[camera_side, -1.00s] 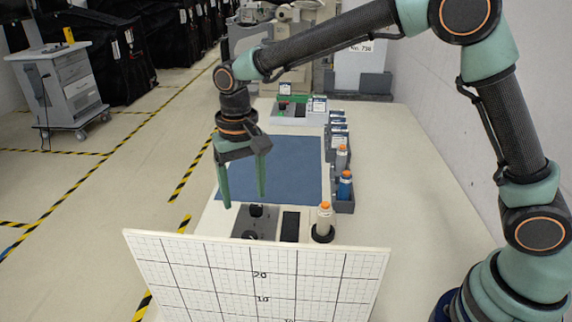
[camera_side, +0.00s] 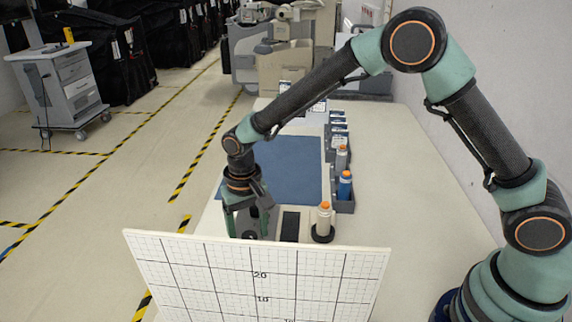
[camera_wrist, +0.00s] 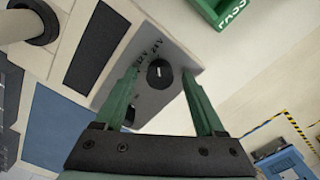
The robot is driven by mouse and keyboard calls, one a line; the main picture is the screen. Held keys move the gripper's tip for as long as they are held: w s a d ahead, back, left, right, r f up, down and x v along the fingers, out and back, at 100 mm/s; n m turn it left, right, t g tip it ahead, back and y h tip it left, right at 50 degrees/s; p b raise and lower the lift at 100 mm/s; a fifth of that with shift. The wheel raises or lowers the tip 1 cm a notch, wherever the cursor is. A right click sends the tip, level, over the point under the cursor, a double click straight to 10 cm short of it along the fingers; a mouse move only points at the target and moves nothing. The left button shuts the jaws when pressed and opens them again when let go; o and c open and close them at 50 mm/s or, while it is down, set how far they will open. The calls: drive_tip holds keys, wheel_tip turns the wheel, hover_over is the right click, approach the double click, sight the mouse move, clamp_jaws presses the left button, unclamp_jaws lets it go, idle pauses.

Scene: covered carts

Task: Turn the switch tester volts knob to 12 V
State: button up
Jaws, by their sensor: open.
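The switch tester is a grey panel (camera_wrist: 150,102) with a round black knob (camera_wrist: 159,74) that carries a short white pointer line. Small lettering, which seems to include 24 V, stands beside the knob at the upper left in the wrist view; I cannot tell exactly which mark the pointer meets. My gripper (camera_wrist: 160,76) is open, with one green finger on each side of the knob and gaps between. A second dark round part (camera_wrist: 129,116) is partly behind the left finger. In the side view my gripper (camera_side: 248,234) is down over the panel (camera_side: 244,222), largely hiding it.
A white grid board (camera_side: 260,280) stands in front of the panel. A black pad (camera_side: 290,226) and a white bottle with an orange cap (camera_side: 324,216) are to its right. A blue mat (camera_side: 290,170) lies behind. A green tray (camera_wrist: 232,8) shows in the wrist view.

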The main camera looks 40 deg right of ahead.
clamp_jaws()
drive_tip(key=n, duration=0.4)
drive_tip(key=shift+n, duration=2.3)
unclamp_jaws()
